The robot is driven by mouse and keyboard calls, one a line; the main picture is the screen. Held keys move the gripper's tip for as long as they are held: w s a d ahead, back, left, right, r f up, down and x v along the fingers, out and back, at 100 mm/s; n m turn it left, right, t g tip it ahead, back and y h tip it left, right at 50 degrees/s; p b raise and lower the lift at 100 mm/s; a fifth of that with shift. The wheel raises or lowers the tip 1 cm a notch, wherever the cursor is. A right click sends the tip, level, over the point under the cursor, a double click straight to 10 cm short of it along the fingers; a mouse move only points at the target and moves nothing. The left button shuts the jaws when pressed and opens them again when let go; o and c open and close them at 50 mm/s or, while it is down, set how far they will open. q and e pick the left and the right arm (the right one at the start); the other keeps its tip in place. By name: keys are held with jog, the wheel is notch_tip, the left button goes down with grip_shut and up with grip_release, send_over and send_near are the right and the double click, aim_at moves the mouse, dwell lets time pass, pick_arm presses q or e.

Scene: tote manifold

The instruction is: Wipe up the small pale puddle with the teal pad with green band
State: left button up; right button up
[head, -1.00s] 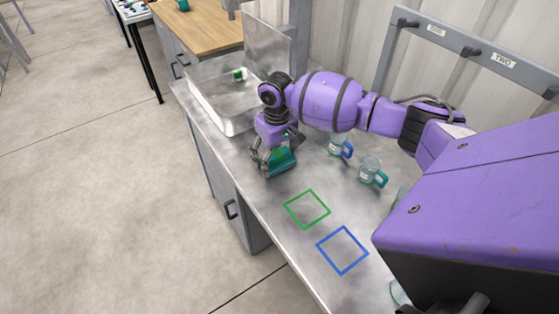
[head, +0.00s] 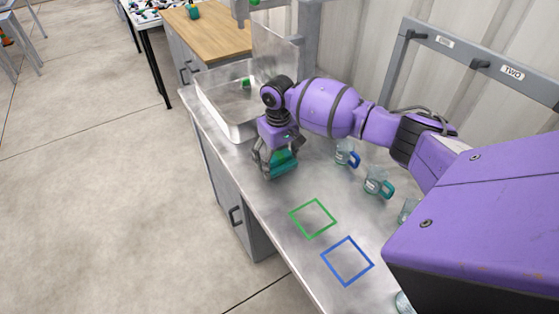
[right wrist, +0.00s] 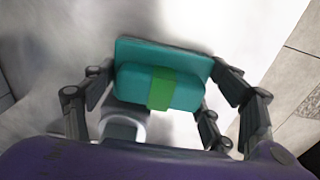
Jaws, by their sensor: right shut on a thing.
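My right gripper (head: 279,162) is shut on the teal pad (head: 284,161), low over the metal counter (head: 262,195) near the sink basin. In the right wrist view the pad (right wrist: 190,92) sits between the fingers, with its green band (right wrist: 162,88) across the middle. I cannot tell whether the pad touches the counter. I cannot make out the small pale puddle for certain; the counter's sheen is pale, and the pad and gripper hide part of it. My left gripper is not in view.
A sink basin (head: 213,110) holds a small green item (head: 246,83). Mugs with blue (head: 345,153) and teal (head: 376,184) handles stand along the counter's back side. Green (head: 296,214) and blue (head: 330,268) square outlines mark clear counter. A grey rack (head: 480,63) stands behind.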

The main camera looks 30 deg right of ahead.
aim_at(290, 181)
jog(key=shift+s+r+p, duration=0.2)
jog(key=shift+r+p, duration=0.1)
jog(key=shift+r, duration=0.15)
jog(key=shift+s+f, duration=0.15)
jog(key=shift+s, duration=0.3)
jog(key=shift+s+d+f, duration=0.1)
jog(key=shift+s, duration=0.5)
jog(key=shift+s+f, duration=0.15)
jog(key=shift+s, duration=0.45)
jog(key=shift+s+d, duration=0.15)
jog(key=shift+s, duration=1.15)
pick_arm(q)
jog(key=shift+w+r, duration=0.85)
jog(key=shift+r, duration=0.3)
pick_arm(e)
jog(key=shift+f, duration=0.1)
jog(key=shift+r, duration=3.05)
jog(key=shift+r, duration=0.1)
